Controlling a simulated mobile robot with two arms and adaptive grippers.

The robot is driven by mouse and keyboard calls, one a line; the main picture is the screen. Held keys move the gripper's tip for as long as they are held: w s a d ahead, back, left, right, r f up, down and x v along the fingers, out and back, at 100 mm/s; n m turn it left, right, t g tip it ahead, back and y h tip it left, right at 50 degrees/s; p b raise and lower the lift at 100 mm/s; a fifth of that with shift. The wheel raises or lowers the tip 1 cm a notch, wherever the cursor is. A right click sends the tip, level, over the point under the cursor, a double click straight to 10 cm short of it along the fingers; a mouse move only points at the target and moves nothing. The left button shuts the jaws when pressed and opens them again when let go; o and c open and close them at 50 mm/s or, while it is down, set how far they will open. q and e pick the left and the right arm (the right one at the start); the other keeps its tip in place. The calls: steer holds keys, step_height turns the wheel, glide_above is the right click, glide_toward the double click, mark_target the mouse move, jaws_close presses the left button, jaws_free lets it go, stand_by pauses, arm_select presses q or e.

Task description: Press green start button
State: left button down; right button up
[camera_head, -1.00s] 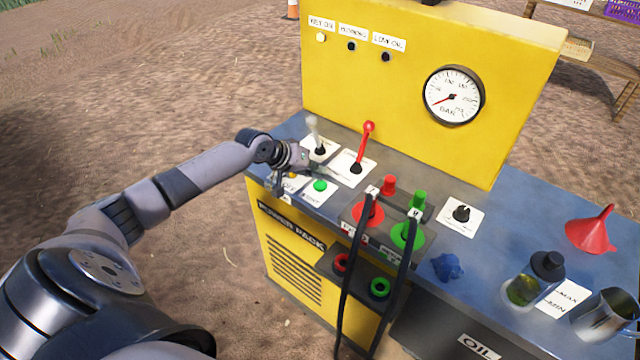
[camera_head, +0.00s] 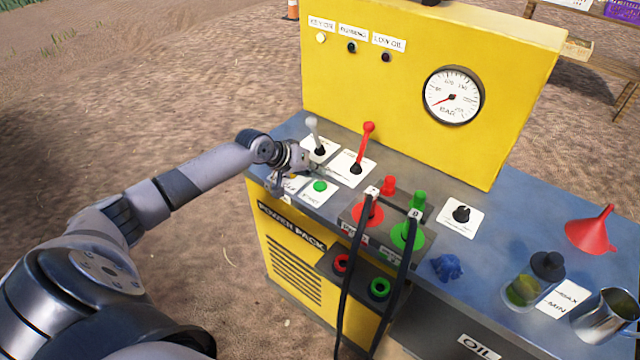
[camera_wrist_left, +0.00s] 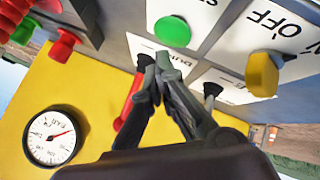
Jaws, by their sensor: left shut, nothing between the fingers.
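The green start button (camera_head: 320,186) sits on a white label plate at the left end of the panel top. It also shows in the left wrist view (camera_wrist_left: 173,32), beyond the fingertips and a little right of them. My left gripper (camera_head: 312,168) is above the panel just behind the button, between it and the levers. In the wrist view its fingers (camera_wrist_left: 164,64) are together and empty. A gap shows between the fingertips and the button in that picture; I cannot tell the exact height. My right gripper is out of view.
A yellow knob (camera_wrist_left: 262,75) sits beside the OFF label. A red lever (camera_head: 365,145) and a white-tipped lever (camera_head: 315,134) stand close behind the gripper. Red and green hose couplings (camera_head: 408,235) are to the right. The yellow gauge panel (camera_head: 410,100) rises behind.

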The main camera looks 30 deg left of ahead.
mark_target(317, 183)
arm_select(q)
steer(key=shift+f, duration=0.4)
steer(key=shift+f+b, duration=0.3)
steer(key=shift+f, duration=0.35)
stand_by(0.8)
steer(key=shift+r+p, duration=1.05)
steer(key=shift+r, duration=0.1)
step_height(317, 183, up, 5)
steer(key=p, duration=0.5)
stand_by(0.5)
